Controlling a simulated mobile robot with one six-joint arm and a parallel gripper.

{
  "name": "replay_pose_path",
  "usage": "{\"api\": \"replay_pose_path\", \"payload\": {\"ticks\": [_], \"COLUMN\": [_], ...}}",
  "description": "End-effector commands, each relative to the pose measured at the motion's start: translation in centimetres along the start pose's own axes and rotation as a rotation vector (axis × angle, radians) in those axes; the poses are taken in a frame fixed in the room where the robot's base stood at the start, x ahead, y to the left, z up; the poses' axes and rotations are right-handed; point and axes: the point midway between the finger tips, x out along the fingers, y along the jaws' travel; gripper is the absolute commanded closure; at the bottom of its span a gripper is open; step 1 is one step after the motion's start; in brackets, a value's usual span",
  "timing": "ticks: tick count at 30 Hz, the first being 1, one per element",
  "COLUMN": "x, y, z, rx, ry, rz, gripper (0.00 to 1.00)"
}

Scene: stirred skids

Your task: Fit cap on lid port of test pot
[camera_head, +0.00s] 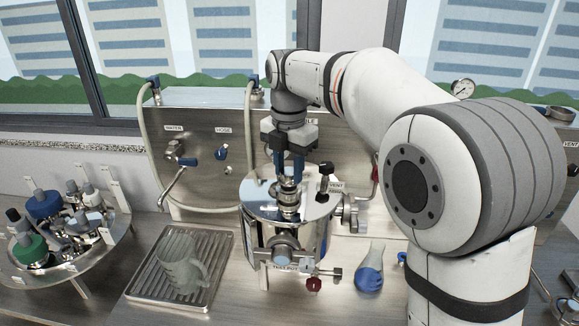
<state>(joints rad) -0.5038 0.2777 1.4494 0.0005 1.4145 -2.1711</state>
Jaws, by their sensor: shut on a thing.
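The test pot (262,228) is a shiny steel vessel at the centre of the bench, with a metal lid (262,190). My gripper (290,172) points straight down over the lid, with its fingers around a small metal fitting, apparently the cap (289,185). The cap is right above or on the lid port (288,207), a stack of metal rings on the lid. I cannot tell whether the cap and port touch. A black-knobbed vent valve (325,170) stands on the lid just right of my gripper.
A drain tray (140,291) with a pale jug (182,264) is left of the pot. A blue-liquid flask (369,270) stands to its right. A round tray (112,246) of capped parts is far left. A steel panel (190,130) with hoses stands behind.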

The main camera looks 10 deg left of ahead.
Motion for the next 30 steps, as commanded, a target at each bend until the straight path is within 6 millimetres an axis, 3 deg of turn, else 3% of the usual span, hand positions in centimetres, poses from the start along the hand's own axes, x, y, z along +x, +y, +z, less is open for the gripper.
{"api": "replay_pose_path", "payload": {"ticks": [30], "x": [1.3], "y": [0.1], "z": [-0.1], "rx": [-0.002], "ry": [0.000], "rz": [-0.001], "gripper": [0.93]}}
